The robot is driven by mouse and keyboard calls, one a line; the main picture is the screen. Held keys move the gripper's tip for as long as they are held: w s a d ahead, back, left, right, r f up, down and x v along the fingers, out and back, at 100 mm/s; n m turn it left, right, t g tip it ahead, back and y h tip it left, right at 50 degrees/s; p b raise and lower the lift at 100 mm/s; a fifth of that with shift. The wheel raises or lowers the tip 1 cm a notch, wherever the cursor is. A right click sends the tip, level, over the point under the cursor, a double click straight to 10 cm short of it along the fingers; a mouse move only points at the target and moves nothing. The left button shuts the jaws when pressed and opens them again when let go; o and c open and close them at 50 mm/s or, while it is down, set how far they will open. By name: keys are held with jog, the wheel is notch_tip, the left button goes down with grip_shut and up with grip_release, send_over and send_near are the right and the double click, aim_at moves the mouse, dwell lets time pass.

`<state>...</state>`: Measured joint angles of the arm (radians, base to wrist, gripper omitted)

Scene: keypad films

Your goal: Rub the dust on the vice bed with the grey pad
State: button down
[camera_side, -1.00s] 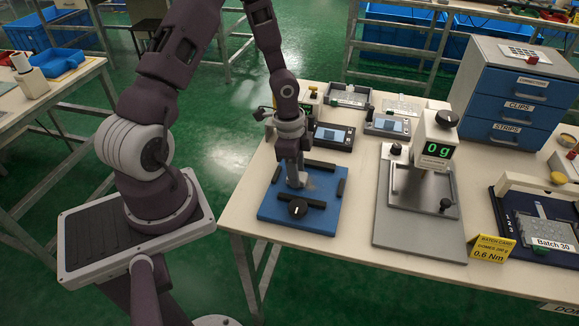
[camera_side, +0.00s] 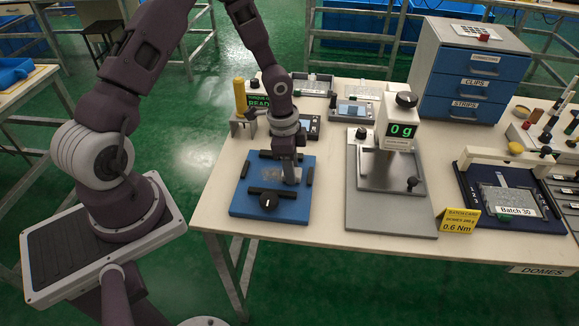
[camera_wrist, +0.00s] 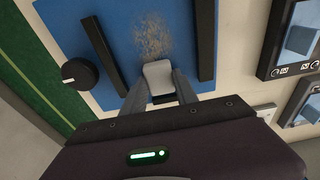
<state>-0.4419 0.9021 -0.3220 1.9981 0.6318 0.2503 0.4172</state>
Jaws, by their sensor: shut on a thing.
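The vice bed is a blue plate (camera_side: 240,205) with black bars and a black knob (camera_side: 268,201); it also fills much of the wrist view (camera_wrist: 118,18). A patch of brown, speckled dust (camera_wrist: 152,36) lies on the blue between the bars, and shows faintly in the side view (camera_side: 270,174). My gripper (camera_side: 289,160) is shut on the grey pad (camera_wrist: 158,72), low over the right part of the bed. The pad is just beside the dust patch, near one black bar (camera_wrist: 188,92). I cannot tell whether the pad touches the bed.
Right of the vice stands a scale (camera_side: 362,215) reading 0 g. Behind are a yellow-handled driver (camera_side: 240,97) with a READY display and small screened devices (camera_side: 352,109). A yellow card (camera_side: 457,220), a Batch 30 tray (camera_side: 467,217) and a drawer cabinet (camera_side: 480,75) are farther right.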

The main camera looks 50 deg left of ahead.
aim_at(259, 172)
jog(key=shift+s+a, duration=3.1)
jog(key=shift+a, duration=0.15)
jog(key=shift+w, duration=0.3)
jog(key=shift+w+d, duration=3.45)
jog(key=shift+d, duration=0.1)
jog(key=shift+s+a+f, duration=0.1)
jog(key=shift+s+a, duration=3.5)
jog(key=shift+a, duration=0.05)
notch_tip(259, 172, up, 8)
jog(key=shift+r, duration=0.25)
jog(key=shift+s+d+f, duration=0.2)
jog(key=shift+d+f, duration=0.05)
jog(key=shift+f, duration=0.05)
